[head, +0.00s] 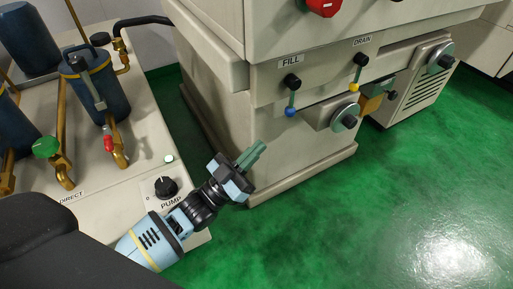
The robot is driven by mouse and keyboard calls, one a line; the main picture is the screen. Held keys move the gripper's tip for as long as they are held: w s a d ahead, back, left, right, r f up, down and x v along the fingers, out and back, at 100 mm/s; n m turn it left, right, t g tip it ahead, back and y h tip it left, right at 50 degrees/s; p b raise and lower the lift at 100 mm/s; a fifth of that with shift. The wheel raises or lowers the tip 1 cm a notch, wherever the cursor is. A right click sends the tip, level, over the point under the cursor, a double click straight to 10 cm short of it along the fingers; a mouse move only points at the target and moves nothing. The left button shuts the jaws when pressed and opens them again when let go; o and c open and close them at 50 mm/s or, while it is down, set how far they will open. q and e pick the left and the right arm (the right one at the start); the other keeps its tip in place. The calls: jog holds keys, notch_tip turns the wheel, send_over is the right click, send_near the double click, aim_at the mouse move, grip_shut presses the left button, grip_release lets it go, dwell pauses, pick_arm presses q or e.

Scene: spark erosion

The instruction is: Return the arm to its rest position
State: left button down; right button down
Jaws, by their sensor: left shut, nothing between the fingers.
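My left arm comes in from the lower left, light blue and black. Its gripper (259,149) points up and right, with its greenish fingers together and nothing between them. It is in front of the machine's lower cabinet, below the FILL lever, and I see no contact with either. My right gripper does not show.
The beige machine (215,115) has a FILL lever (291,97) with a blue tip and a DRAIN lever (357,73) with a yellow tip. The unit at left carries a black PUMP knob (165,187), a green valve handle (46,147) and blue canisters. Green floor (400,190) is clear at right.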

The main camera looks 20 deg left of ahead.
pick_arm(q)
jog(key=shift+f, duration=0.1)
